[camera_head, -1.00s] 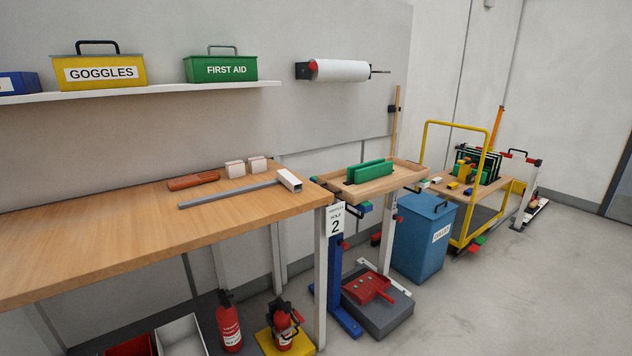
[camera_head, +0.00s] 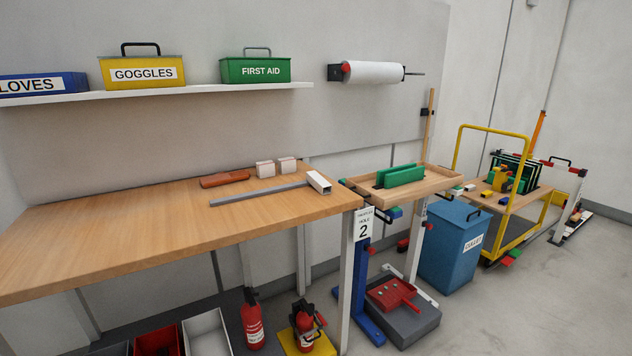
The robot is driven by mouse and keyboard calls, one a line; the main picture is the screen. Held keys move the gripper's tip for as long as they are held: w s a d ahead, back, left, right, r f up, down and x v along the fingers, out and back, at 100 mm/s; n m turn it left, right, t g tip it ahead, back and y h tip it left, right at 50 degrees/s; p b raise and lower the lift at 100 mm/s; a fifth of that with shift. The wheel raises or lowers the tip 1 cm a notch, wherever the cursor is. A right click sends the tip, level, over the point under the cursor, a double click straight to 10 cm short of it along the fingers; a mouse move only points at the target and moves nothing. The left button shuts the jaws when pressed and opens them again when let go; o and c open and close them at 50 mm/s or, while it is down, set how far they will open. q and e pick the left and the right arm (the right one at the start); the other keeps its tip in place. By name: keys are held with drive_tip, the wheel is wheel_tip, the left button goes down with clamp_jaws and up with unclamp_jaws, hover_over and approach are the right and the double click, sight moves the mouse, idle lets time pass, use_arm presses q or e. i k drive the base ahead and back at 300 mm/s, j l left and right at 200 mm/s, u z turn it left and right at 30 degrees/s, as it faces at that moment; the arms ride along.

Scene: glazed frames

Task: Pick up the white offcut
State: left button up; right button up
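No piece is clearly marked as the white offcut. Two small whitish blocks, one on the left (camera_head: 265,169) and one on the right (camera_head: 287,165), stand side by side at the back of the wooden bench (camera_head: 130,235). A grey bar (camera_head: 258,194) with a white block-like end (camera_head: 319,182) lies near the bench's right end. A small white piece (camera_head: 456,190) also shows by the yellow trolley. I cannot tell which of these is the offcut. Neither of my grippers is in view.
An orange-brown tool (camera_head: 225,179) lies left of the blocks. A wooden tray (camera_head: 440,180) with green pieces (camera_head: 400,175) stands right of the bench. A blue bin (camera_head: 450,245) and yellow trolley (camera_head: 506,238) stand farther right. The bench's left part is clear.

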sight(320, 183)
drive_tip(key=i+j+u, duration=0.1)
drive_tip(key=i+j, duration=0.15)
drive_tip(key=i, duration=0.25)
drive_tip(key=i+j+u, duration=0.15)
drive_tip(key=i, duration=0.3)
drive_tip(key=i+j+u, duration=0.1)
drive_tip(key=i, duration=0.4)
